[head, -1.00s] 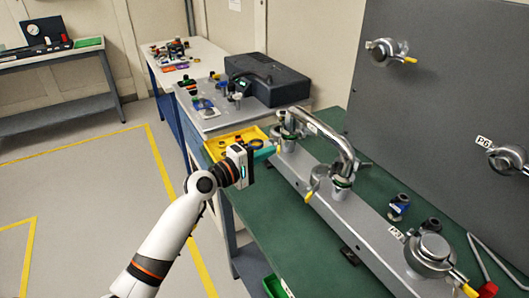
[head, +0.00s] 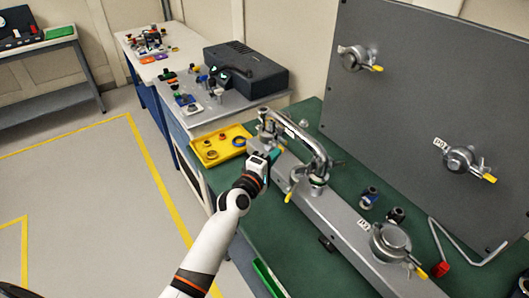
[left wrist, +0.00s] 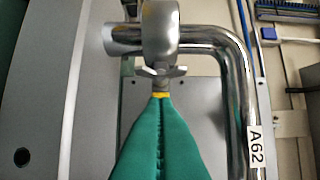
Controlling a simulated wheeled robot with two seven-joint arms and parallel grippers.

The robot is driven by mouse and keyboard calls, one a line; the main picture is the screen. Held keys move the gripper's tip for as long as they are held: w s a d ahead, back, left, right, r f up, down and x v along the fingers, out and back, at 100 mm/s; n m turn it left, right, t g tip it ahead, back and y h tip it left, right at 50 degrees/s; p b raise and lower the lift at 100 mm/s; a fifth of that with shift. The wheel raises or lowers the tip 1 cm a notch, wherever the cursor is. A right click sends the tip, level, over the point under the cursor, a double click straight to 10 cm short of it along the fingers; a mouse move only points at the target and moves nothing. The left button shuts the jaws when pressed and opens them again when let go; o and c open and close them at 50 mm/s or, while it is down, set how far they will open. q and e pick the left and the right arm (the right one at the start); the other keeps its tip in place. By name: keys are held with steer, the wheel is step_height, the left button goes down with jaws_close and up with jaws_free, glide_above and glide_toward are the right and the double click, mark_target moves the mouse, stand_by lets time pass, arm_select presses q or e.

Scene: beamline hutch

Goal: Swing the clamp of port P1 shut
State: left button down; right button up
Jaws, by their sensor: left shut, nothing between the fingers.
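A bent chrome pipe (head: 305,138) labelled A62 stands on a grey rail (head: 338,222) and also shows in the left wrist view (left wrist: 237,75). A metal clamp (left wrist: 160,32) with a wing nut and yellow tip sits at one pipe end. I cannot read a P1 label. My left gripper (head: 275,155) is at the far pipe end in the head view. Its green fingers (left wrist: 160,105) are shut and empty, their tips at the yellow tip; contact is unclear. Another yellow-tipped clamp (head: 317,185) is at the near pipe end. My right gripper is out of view.
A yellow tray (head: 222,150) with small parts lies left of the rail. A dark upright panel (head: 420,90) with clamped ports stands to the right. A round port clamp (head: 390,242), dark fittings (head: 369,198) and a bent rod (head: 462,255) are nearer.

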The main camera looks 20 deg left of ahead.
arm_select(q)
steer(key=shift+w+d, duration=0.35)
steer(key=shift+d, duration=0.35)
steer(key=shift+r, duration=0.1)
